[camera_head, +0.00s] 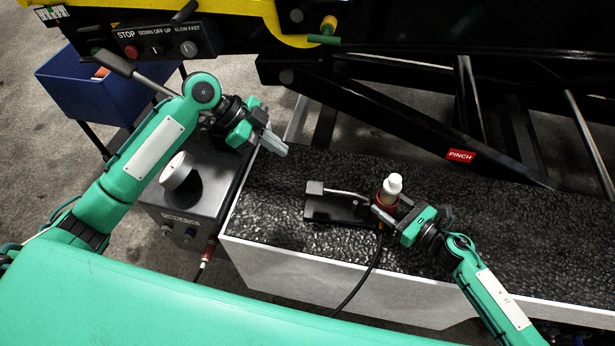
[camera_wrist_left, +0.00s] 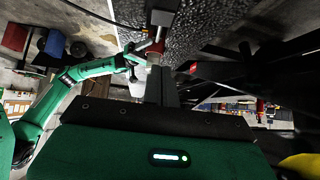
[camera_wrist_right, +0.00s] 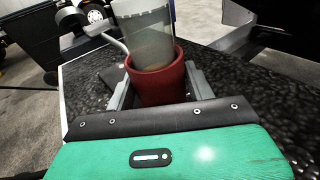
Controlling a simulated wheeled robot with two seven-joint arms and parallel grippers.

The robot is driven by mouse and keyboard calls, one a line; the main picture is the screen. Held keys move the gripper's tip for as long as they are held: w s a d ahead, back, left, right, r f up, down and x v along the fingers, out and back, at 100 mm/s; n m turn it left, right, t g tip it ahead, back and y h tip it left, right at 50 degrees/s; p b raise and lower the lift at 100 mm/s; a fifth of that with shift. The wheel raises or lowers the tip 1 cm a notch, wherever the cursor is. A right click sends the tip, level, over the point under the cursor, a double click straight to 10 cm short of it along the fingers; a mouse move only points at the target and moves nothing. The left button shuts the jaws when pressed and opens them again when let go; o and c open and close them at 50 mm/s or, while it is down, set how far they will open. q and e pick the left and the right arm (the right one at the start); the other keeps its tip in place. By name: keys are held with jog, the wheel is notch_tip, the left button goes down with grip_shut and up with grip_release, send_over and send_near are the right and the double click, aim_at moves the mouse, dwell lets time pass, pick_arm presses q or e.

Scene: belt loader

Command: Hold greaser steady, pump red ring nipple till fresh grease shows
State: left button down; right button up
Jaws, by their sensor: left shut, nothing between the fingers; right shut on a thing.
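The greaser (camera_head: 392,185) stands on the dark textured top, with a pale cap and a red lower body. It also shows in the right wrist view as a translucent cylinder in a red cup (camera_wrist_right: 160,80). My right gripper (camera_head: 378,210) is shut on the red cup from the near right side. A grey lever (camera_head: 345,191) with a block at its end reaches left over a black base plate (camera_head: 335,211). My left gripper (camera_head: 277,145) is shut and empty, above the top's far left corner, apart from the lever. I cannot make out a red ring nipple.
A black hose (camera_head: 362,283) hangs over the front edge. A grey box (camera_head: 185,205) with a round white-topped knob stands left, with a red fitting (camera_head: 208,250) beside it. The loader's black beams, with a red PINCH label (camera_head: 460,156), cross behind. A blue bin (camera_head: 100,95) stands back left.

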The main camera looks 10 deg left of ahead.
pick_arm(q)
jog(key=shift+d+f, duration=0.1)
send_over(319, 187)
jog(key=a, duration=0.2)
notch_tip(319, 187, down, 8)
jog(key=shift+s+a+r, duration=0.1)
jog(key=shift+a+r, duration=0.05)
jog(key=shift+r, duration=0.1)
notch_tip(319, 187, down, 2)
jog(key=shift+a+f, duration=0.15)
jog(key=shift+f, duration=0.6)
jog(key=shift+a+f, duration=0.1)
